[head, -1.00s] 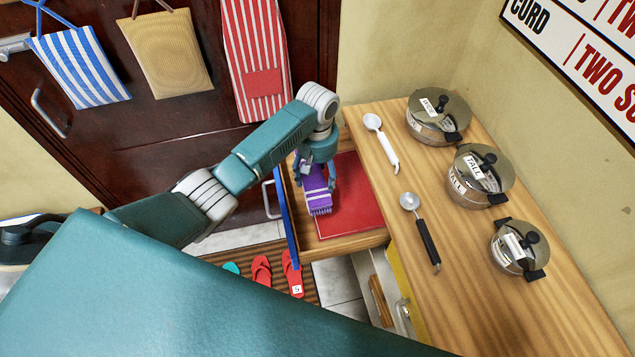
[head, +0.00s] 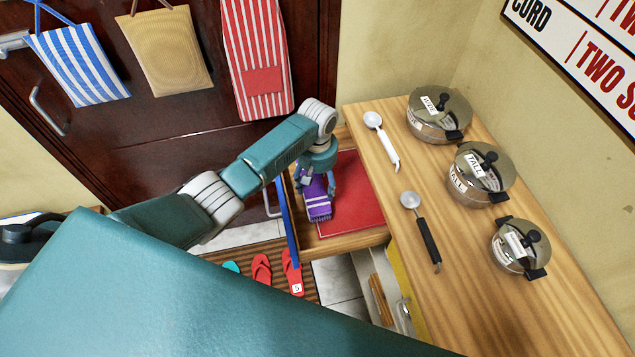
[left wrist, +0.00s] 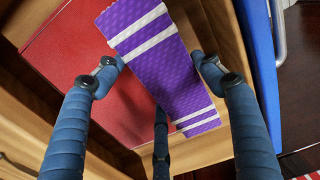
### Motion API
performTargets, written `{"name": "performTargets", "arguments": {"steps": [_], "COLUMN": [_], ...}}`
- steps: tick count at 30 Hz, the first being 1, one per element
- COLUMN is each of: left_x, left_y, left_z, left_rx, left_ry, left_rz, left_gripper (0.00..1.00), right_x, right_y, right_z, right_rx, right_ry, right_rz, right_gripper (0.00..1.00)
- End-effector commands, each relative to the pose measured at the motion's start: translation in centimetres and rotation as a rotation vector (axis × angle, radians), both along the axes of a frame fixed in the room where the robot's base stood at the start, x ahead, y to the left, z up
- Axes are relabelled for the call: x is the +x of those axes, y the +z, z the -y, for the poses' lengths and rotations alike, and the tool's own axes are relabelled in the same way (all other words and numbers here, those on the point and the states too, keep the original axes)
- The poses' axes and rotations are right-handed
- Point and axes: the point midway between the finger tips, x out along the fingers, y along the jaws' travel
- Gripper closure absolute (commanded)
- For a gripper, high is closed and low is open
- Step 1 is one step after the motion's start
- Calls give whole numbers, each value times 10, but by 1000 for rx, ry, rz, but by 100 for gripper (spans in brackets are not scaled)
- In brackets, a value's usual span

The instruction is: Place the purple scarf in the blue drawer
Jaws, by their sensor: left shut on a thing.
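The purple scarf (head: 319,207), with white stripes and a fringed end, is in my left gripper (head: 317,181) over the open blue drawer. The drawer has a blue front panel (head: 287,222) and wooden walls. A flat red item (head: 355,200) lies in it beneath the scarf. In the left wrist view, the fingers of my left gripper (left wrist: 158,66) are around the purple and white scarf (left wrist: 180,88). I cannot tell whether the scarf touches the drawer bottom. My right gripper is not in view.
The wooden counter (head: 460,270) right of the drawer holds several lidded pots (head: 480,175), a white-handled spoon (head: 382,140) and a black-handled spoon (head: 421,230). Red slippers (head: 291,268) lie on a striped mat below. A dark door (head: 170,125) with hanging bags stands behind.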

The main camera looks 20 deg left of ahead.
Motion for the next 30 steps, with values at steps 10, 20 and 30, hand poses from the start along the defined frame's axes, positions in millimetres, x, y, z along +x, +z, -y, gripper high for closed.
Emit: {"name": "performTargets", "arguments": {"steps": [10, 20, 30], "left_x": [0, 1, 2], "left_y": [0, 17, 89], "left_z": [0, 0, 1], "left_rx": [0, -1, -2], "left_ry": [0, 0, 0], "left_rz": [0, 3, 4], "left_gripper": [14, 14, 14], "right_x": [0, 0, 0], "right_y": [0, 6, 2], "right_z": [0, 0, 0], "right_rx": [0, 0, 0], "right_ry": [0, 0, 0], "right_rz": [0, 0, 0], "right_gripper": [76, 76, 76]}}
